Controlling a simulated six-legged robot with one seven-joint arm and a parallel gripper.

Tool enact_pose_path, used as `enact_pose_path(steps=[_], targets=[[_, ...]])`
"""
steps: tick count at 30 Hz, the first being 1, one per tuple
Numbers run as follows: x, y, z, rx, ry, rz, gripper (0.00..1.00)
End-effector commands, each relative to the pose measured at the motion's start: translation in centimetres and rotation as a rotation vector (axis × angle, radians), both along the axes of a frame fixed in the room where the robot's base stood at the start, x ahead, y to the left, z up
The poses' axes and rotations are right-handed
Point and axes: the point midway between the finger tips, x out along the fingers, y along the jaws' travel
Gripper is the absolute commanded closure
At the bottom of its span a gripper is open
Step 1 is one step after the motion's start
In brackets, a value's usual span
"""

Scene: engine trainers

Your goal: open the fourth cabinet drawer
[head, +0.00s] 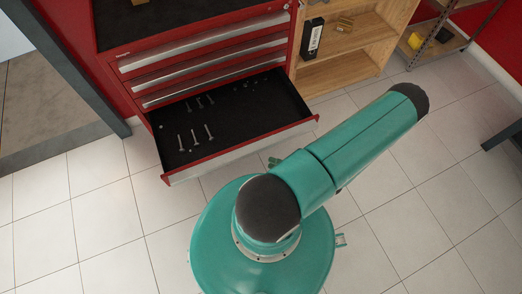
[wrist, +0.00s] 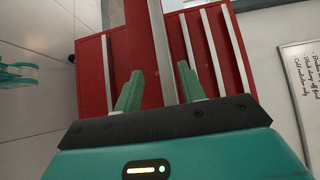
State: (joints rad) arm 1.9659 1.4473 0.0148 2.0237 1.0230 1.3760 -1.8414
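The red cabinet (head: 122,60) stands at the upper left of the head view, with three shut drawers showing above one drawer (head: 240,146) that is pulled far out. The open drawer has a black inside, a red rim and a pale front strip, and holds several metal tools. In the wrist view, the cabinet (wrist: 92,70) appears turned sideways, and a pale strip (wrist: 159,45) on the projecting drawer runs between the fingers. My gripper (wrist: 158,85) is open, its green fingers apart with gaps beside the strip. Contact with the drawer cannot be told.
A wooden shelf (head: 345,75) with a black box (head: 312,38) stands right of the cabinet. A grey frame (head: 75,70) is at the left. Tiled floor (head: 110,225) is clear in front. A whiteboard (wrist: 301,75) shows in the wrist view.

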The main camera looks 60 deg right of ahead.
Motion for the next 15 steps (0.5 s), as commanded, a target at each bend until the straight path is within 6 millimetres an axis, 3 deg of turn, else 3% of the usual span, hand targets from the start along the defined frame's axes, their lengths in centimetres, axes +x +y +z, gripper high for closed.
enact_pose_path(steps=[6, 15], targets=[[-2.8, -0.6, 0.0, 0.0, 0.002, -0.001, 0.6], [-3.2, -0.6, 0.0, 0.0, 0.001, 0.0, 0.6]])
